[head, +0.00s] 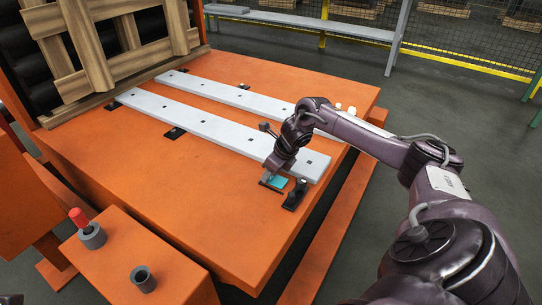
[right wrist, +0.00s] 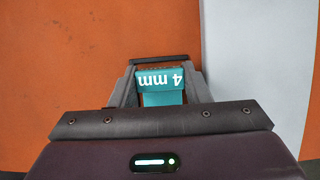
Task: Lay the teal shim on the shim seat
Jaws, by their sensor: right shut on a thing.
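The teal shim (head: 279,182) is at the near end of the front pale steel strip (head: 220,130), low over the orange table. My right gripper (head: 272,174) is shut on it from above. In the right wrist view the shim (right wrist: 163,98), marked "4 mm", sits between both fingers of the gripper (right wrist: 160,85). A thin dark edge shows beside the shim in the head view, and a black bar (right wrist: 160,58) lies beyond it in the wrist view. This may be the shim seat, mostly hidden; I cannot tell whether the shim touches it. My left gripper is not in view.
A black block (head: 295,195) stands just right of the shim. A second pale strip (head: 230,95) lies behind the front one. An orange side block holds a grey cup with a red-topped piece (head: 78,216) and an empty grey cup (head: 143,280). The table's front left is clear.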

